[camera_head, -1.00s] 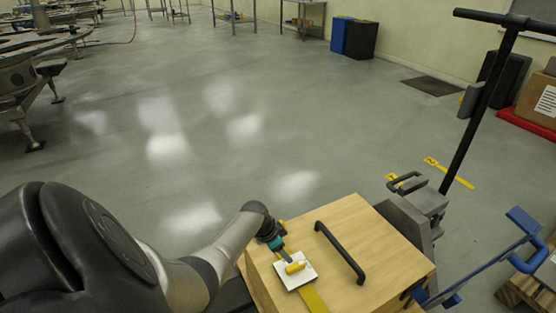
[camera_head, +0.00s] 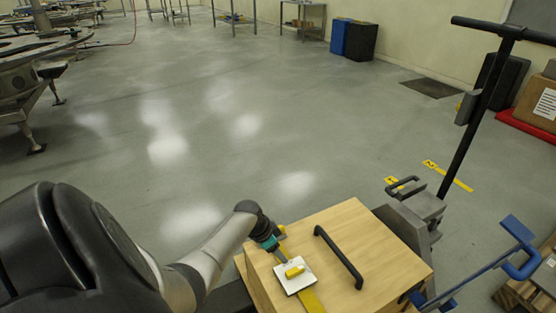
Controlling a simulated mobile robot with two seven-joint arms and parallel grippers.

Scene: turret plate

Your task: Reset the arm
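My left arm comes in from the lower left and ends in a dark wrist with a teal band. Its gripper end (camera_head: 278,252) is over the left part of a light wooden box top (camera_head: 345,222). The fingers are too small and hidden to tell whether they are open or shut. A yellow strip (camera_head: 312,301) runs from the plate towards the box's front edge. My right gripper is not in view.
A black handle (camera_head: 338,257) crosses the box top. A black T-handled post (camera_head: 480,110) and a blue-handled cart (camera_head: 520,262) stand at the right. Steel turret stands (camera_head: 28,92) are at the far left. The grey floor between is clear.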

